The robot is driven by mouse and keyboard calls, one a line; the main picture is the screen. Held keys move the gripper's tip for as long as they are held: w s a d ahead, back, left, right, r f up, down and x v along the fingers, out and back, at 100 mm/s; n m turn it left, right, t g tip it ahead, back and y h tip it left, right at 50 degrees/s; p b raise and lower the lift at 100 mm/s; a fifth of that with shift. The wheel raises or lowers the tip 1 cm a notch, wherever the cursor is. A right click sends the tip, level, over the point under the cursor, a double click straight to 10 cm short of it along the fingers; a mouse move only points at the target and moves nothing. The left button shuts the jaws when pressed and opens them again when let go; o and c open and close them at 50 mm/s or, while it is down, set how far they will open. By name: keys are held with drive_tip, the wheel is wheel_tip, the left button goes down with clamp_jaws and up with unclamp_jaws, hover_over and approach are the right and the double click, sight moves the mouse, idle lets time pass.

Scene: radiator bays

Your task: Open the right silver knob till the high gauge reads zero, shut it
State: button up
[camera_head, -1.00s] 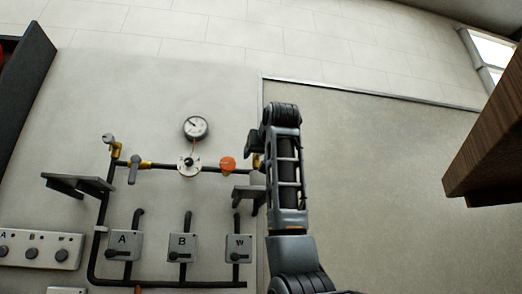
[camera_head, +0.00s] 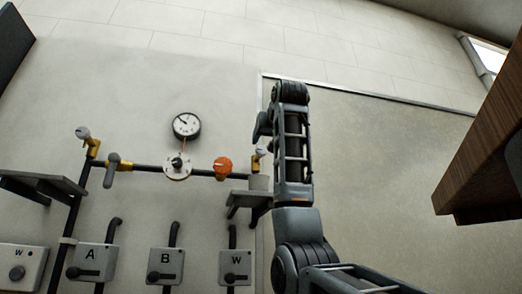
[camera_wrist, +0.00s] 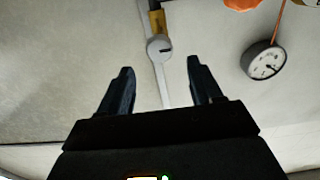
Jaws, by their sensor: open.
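The right silver knob (camera_head: 261,151) sits on a brass fitting at the right end of the black pipe, beside my arm. In the wrist view the silver knob (camera_wrist: 159,48), with a dark slot mark, lies ahead between my fingertips, apart from them. My gripper (camera_wrist: 160,67) is open and empty. In the head view its fingers are mostly hidden by my arm. The high gauge (camera_head: 186,125) is a round white dial in a dark case on the wall above the pipe. It also shows in the wrist view (camera_wrist: 264,61); its needle is off to one side, the reading too small to tell.
An orange knob (camera_head: 222,167) and a white disc (camera_head: 177,166) sit on the pipe, left of the right knob. A left silver knob (camera_head: 82,133) tops the other end. A grey bracket (camera_head: 246,201) juts out below. A wooden edge (camera_head: 480,150) hangs at right.

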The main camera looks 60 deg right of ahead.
sight(263, 149)
drive_tip(key=shift+p+x, duration=1.05)
drive_tip(key=shift+x, duration=2.15)
drive_tip(key=shift+c, duration=0.5)
drive_tip(key=c, duration=0.9)
drive_tip(key=shift+c, duration=0.2)
drive_tip(key=m, duration=1)
drive_tip(key=shift+f+m, duration=0.1)
drive_tip(key=shift+m, duration=0.3)
drive_tip(key=shift+s+d+m, duration=0.1)
drive_tip(key=shift+m, duration=1.1)
drive_tip(key=shift+f, duration=0.1)
